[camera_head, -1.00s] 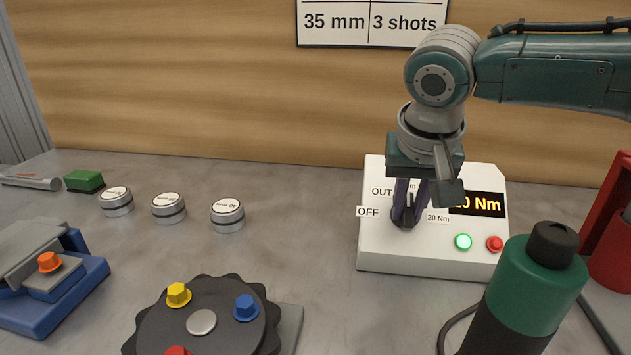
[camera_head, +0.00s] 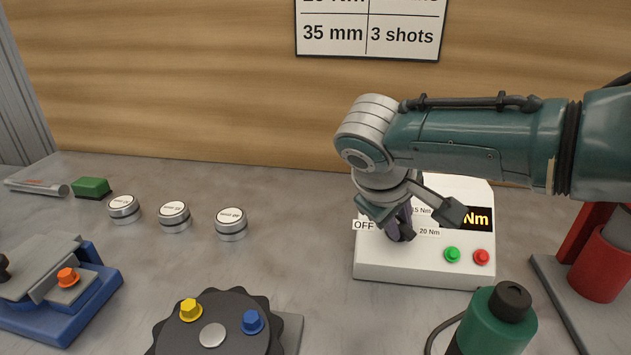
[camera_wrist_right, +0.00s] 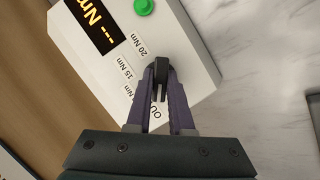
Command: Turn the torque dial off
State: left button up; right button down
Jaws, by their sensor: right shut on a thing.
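The white torque box (camera_head: 385,264) stands on the bench, right of centre. My right gripper (camera_head: 402,230) reaches down over it, tilted, with its purple fingers shut on the black torque dial (camera_wrist_right: 160,88). The wrist view shows the dial's ridge between the fingertips. The OFF label (camera_head: 364,225) is left of the dial, with 15 Nm and 20 Nm labels on its other side. The display (camera_wrist_right: 90,22) reads dashes and Nm. The fingers partly hide the dial, so I cannot tell exactly where it points. My left gripper is out of view.
A green button (camera_head: 452,254) and a red button (camera_head: 481,256) sit on the box front. A green and black tool (camera_head: 498,318) stands close in front. A dark round turret (camera_head: 235,335) is front left. Three silver discs (camera_head: 174,215) stand on the left.

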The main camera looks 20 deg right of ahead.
jog(key=n+h, duration=0.1)
jog(key=n, duration=0.3)
jog(key=shift+a+p, duration=0.1)
jog(key=shift+p, duration=0.25)
jog(key=n+t, duration=0.1)
jog(key=n, duration=0.1)
jog(key=shift+f+n+h, duration=0.1)
jog(key=shift+n+h, duration=0.2)
jog(key=shift+h, duration=0.1)
jog(key=shift+n, duration=0.3)
jog(key=shift+s+p, duration=0.1)
jog(key=shift+p, duration=0.2)
jog(key=shift+f, duration=0.1)
jog(key=c, duration=0.8)
grip_release()
